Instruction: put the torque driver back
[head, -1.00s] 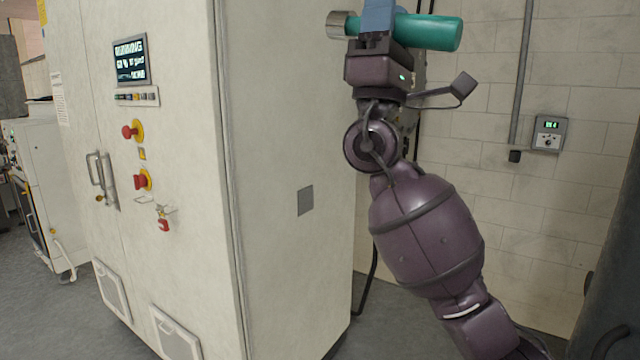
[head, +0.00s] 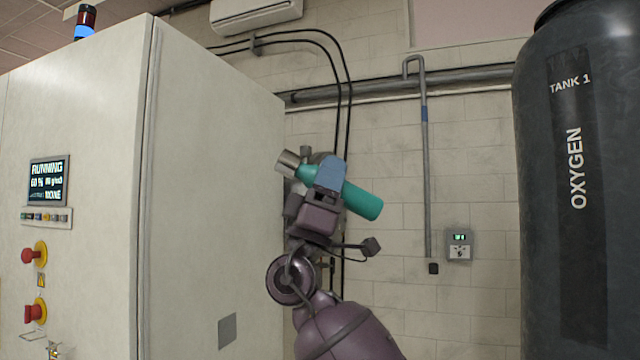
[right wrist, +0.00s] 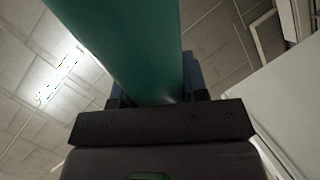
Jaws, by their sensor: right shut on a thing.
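The torque driver (head: 362,201) has a teal cylindrical handle and a metal head at its upper left end. My right gripper (head: 329,176) is shut on it around the body, with blue fingers. The driver is held up in the air, tilted down to the right, in front of the back wall and right of the cabinet. In the right wrist view the teal handle (right wrist: 125,45) fills the space between the fingers. My left gripper is in neither view. No holder for the driver can be made out.
A large white cabinet (head: 200,190) with a display and red knobs stands at left. A dark oxygen tank (head: 540,190) stands at right. Pipes and black cables run along the block wall. A small control box (head: 458,245) is on the wall, with open space before it.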

